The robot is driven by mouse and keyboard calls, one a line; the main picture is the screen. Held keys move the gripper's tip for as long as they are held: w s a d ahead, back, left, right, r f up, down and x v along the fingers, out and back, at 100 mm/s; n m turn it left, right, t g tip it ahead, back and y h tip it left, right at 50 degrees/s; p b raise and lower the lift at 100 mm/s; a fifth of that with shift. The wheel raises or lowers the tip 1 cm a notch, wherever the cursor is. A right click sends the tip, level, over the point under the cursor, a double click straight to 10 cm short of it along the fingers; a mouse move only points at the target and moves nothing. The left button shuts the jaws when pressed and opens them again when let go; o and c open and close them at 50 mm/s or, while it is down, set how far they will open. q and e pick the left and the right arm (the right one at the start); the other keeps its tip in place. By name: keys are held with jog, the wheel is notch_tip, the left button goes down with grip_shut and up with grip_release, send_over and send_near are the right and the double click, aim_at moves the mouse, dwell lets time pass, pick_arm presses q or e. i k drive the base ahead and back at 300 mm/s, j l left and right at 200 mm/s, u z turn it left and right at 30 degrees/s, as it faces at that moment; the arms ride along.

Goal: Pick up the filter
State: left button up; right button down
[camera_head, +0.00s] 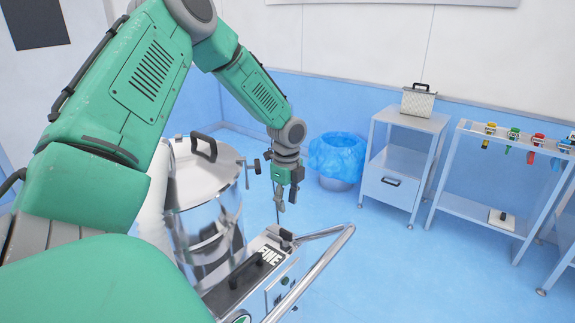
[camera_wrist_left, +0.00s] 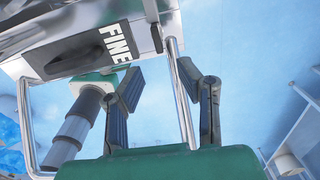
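My left gripper (camera_head: 285,200) hangs, fingers down, at the right side of the metal machine (camera_head: 262,262) marked "FINE". In the left wrist view the fingers of the left gripper (camera_wrist_left: 160,82) are apart with nothing held between them. The machine's metal rail (camera_wrist_left: 182,105) shows in the gap between the fingers; I cannot tell how near it is. No part is clearly recognisable as the filter. A light box with a black handle (camera_head: 417,103) stands on the cabinet, apart from the gripper. My right gripper is not in view.
A lidded steel vessel (camera_head: 205,185) stands on the machine's left. A bin with a blue bag (camera_head: 337,155) is behind the gripper. A drawer cabinet (camera_head: 400,165) and a rack (camera_head: 485,180) with coloured-handled tools stand at right. The blue floor (camera_head: 395,275) in front is clear.

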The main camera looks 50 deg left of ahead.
aim_at(228, 293)
jog(key=i+l, duration=0.65)
jog(key=i, duration=0.05)
